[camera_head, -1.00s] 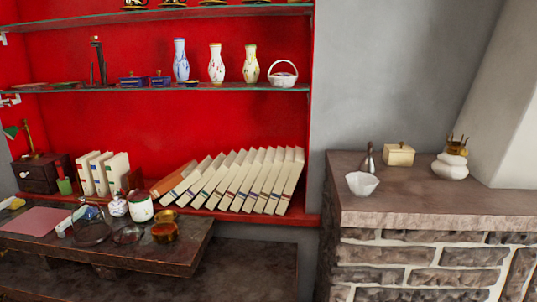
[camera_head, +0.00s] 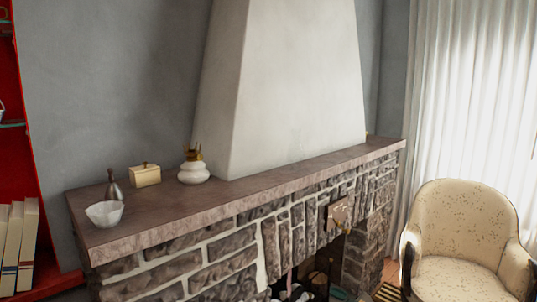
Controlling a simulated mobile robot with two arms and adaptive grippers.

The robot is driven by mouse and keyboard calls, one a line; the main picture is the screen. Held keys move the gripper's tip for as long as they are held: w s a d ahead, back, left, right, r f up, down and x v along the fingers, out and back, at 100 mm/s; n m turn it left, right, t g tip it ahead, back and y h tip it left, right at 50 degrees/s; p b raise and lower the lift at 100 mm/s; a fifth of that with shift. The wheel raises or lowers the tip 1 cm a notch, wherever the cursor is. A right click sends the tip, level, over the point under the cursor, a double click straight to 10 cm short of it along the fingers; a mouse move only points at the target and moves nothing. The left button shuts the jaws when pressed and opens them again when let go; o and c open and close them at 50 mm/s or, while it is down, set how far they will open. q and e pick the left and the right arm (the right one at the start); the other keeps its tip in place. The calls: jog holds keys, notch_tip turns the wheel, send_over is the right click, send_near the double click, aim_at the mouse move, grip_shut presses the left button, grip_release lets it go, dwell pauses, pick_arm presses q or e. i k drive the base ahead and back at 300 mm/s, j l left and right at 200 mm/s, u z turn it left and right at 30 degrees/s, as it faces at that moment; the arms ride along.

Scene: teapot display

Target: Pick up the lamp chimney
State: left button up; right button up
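I cannot make out a clear lamp chimney in the head view. A white, rounded, lamp-like object (camera_head: 194,172) with a brass pronged top stands on the stone mantel (camera_head: 250,185), against the wall. No glass tube is visible on its top. Neither of my grippers is in view.
On the mantel's left end stand a white faceted bowl (camera_head: 104,214), a dark slim-necked bottle (camera_head: 113,187) and a cream box (camera_head: 145,175). A cream armchair (camera_head: 465,235) stands at right before white curtains (camera_head: 465,90). The mantel's right part looks mostly clear.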

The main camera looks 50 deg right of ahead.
aim_at(295, 153)
jog(key=z, duration=1.75)
jog(key=l, duration=0.2)
jog(key=i, duration=0.05)
